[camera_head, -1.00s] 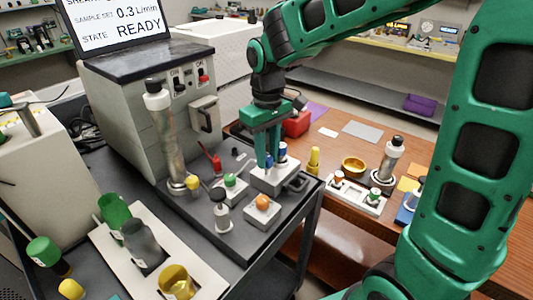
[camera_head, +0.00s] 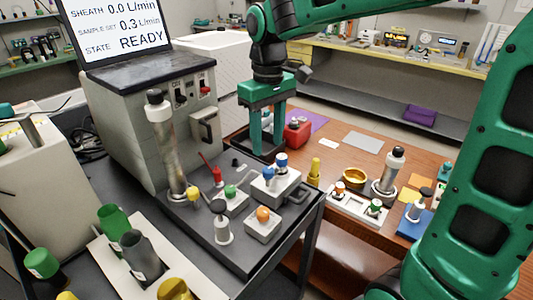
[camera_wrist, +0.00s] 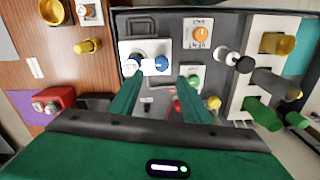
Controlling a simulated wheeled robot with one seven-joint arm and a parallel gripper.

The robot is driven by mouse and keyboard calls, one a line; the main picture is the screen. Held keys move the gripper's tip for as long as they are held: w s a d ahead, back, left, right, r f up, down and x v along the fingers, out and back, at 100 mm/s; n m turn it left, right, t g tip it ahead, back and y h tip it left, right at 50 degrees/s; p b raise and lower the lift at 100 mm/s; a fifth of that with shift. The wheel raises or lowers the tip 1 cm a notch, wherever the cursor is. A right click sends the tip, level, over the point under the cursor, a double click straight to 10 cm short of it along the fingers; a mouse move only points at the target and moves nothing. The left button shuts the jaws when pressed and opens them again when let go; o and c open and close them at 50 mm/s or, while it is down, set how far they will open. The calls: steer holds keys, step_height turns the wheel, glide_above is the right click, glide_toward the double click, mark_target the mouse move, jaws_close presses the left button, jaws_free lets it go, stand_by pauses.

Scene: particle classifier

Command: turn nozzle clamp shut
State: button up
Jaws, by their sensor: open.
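Which part is the nozzle clamp is not clear; several knobs and a red lever stand on the dark cart top. A grey block (camera_head: 264,191) carries two blue knobs, the left one (camera_head: 268,173) and the right one (camera_head: 281,159). A red lever (camera_head: 215,174) stands left of a green knob (camera_head: 230,190). An orange knob (camera_head: 263,214) sits on its own pale block, with small labels in the wrist view (camera_wrist: 201,34). My gripper (camera_head: 267,152) is open and empty, above and behind the blue-knob block. In the wrist view its fingers (camera_wrist: 160,80) point towards the blue knobs.
A steel column (camera_head: 168,145) rises beside the grey instrument (camera_head: 145,100) at left. A white-and-black post (camera_head: 222,222) stands in front. Right of the cart, a wooden bench (camera_head: 330,165) holds a red box (camera_head: 297,132), a yellow bottle (camera_head: 314,172) and a brass bowl (camera_head: 355,177).

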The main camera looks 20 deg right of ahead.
steer(key=shift+r, duration=1.4)
steer(key=shift+d, duration=0.1)
steer(key=s+d+f+m, duration=0.2)
steer(key=s+d+m, duration=0.15)
steer(key=d, duration=0.35)
steer(key=s+d+f+m, duration=0.1)
steer(key=s+d+m, duration=0.1)
steer(key=s+d, duration=0.35)
steer(key=s+d+f+m, duration=0.2)
steer(key=s+d+f, duration=0.2)
steer(key=s, duration=0.3)
steer(key=s+d+f+m, duration=0.3)
steer(key=s+d, duration=0.2)
steer(key=s, duration=0.3)
steer(key=shift+s+d+f+m, duration=0.25)
steer(key=shift+d+f+m, duration=0.1)
steer(key=shift+d, duration=0.05)
steer(key=shift+w, duration=0.15)
steer(key=shift+w+f, duration=0.25)
steer(key=shift+w, duration=0.25)
